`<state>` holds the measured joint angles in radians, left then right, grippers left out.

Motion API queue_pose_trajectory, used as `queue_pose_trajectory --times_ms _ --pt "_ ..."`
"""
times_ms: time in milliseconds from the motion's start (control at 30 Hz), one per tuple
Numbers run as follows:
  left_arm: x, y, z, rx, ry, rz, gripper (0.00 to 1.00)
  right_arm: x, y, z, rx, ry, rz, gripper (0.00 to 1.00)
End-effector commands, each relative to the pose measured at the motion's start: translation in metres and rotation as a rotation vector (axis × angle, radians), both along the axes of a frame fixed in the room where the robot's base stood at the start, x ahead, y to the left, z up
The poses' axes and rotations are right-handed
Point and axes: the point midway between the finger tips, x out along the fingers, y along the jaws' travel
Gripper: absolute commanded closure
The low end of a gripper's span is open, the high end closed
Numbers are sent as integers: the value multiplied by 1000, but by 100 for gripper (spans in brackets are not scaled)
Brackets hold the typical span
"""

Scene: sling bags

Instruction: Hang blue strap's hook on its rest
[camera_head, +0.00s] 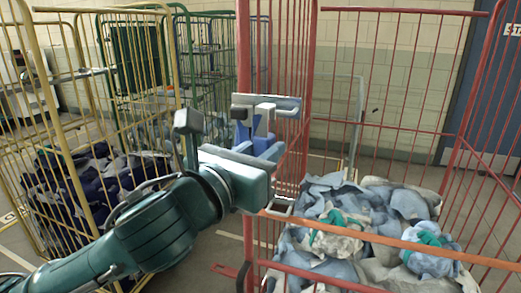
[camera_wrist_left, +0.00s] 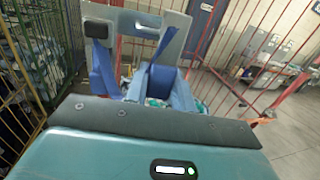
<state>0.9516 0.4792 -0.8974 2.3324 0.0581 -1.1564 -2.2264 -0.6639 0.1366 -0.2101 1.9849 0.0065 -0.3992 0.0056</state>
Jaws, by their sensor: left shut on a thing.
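My left gripper (camera_head: 260,148) is in front of the red cage's left post, raised above the bags. It is shut on the blue strap (camera_head: 262,124), close to a grey slotted piece (camera_head: 274,102) that looks like the strap's hook. In the left wrist view the light-blue fingers (camera_wrist_left: 160,92) close around the blue strap (camera_wrist_left: 104,70), and the grey slotted piece (camera_wrist_left: 150,20) stands beyond the fingertips. Whether the grey piece touches the cage is unclear. I cannot make out the rest for the hook. My right gripper is not in view.
The red cage (camera_head: 390,125) holds several grey-blue bags (camera_head: 365,215) with green straps. An orange bar (camera_head: 400,243) crosses its front. A yellow cage (camera_head: 75,205) with dark bags stands left, a green cage (camera_head: 180,70) behind. Bare floor (camera_head: 215,245) shows between the cages.

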Motion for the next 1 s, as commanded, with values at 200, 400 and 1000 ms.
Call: queue_pose_trajectory --times_ms 200,400,1000 --pt "3 -1 1 1 0 1 100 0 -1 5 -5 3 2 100" --pt "19 -6 1 0 0 2 100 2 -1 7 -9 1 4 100" --pt "43 -14 0 0 -1 0 100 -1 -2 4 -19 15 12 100"
